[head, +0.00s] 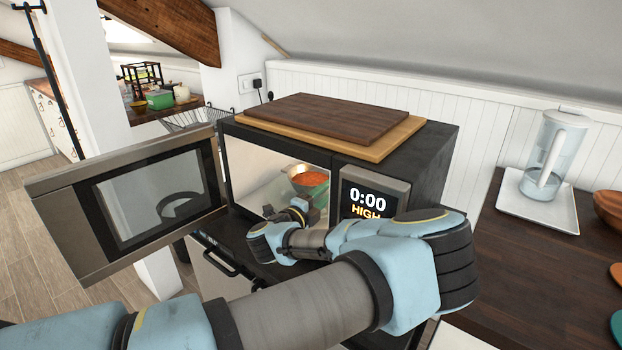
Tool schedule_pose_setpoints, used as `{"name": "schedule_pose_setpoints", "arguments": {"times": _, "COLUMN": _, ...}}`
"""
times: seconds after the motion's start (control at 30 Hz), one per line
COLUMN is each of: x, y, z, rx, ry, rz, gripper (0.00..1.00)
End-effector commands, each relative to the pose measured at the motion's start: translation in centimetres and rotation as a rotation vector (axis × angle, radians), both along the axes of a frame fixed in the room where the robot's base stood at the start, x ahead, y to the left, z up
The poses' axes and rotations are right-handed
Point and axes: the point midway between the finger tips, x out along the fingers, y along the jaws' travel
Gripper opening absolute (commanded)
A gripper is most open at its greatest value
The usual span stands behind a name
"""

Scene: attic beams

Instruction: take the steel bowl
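The steel bowl (298,185) is inside the open microwave (440,160), towards the right of the cavity. It looks upright and has something orange-red in it. My arm reaches across the front of the microwave, and my gripper (306,203) is at the opening, just in front of and below the bowl in the picture. The gripper's dark end overlaps the bowl's lower edge. The fingers are small and partly hidden by the wrist, so I cannot tell whether they are open or touch the bowl.
The microwave door (75,225) stands wide open to the left. Its display reads 0:00 HIGH. Two cutting boards (325,118) lie on top. On the right, a dark counter (520,265) holds a clear pitcher (555,155) on a white tray (540,209) and a wooden bowl (609,209).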

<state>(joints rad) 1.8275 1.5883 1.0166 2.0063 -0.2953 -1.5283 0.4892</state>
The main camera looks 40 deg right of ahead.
Motion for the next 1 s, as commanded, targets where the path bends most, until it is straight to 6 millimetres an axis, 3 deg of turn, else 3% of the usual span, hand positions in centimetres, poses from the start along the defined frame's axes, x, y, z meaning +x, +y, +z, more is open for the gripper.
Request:
{"name": "schedule_pose_setpoints", "arguments": {"times": 0.13, "x": 0.5, "y": -1.5, "z": 0.2, "rx": 0.0, "ry": -0.001, "rz": 0.0, "gripper": 0.45}}
{"name": "schedule_pose_setpoints", "arguments": {"times": 0.4, "x": 0.7, "y": -1.8, "z": 0.0, "rx": 0.0, "ry": 0.0, "rz": 0.002, "gripper": 0.45}}
{"name": "schedule_pose_setpoints", "arguments": {"times": 0.8, "x": 0.6, "y": -1.8, "z": 0.0, "rx": 0.0, "ry": 0.0, "rz": 0.001, "gripper": 0.01}}
{"name": "schedule_pose_setpoints", "arguments": {"times": 1.0, "x": 0.6, "y": -1.8, "z": 0.0, "rx": 0.0, "ry": 0.0, "rz": 0.001, "gripper": 0.0}}
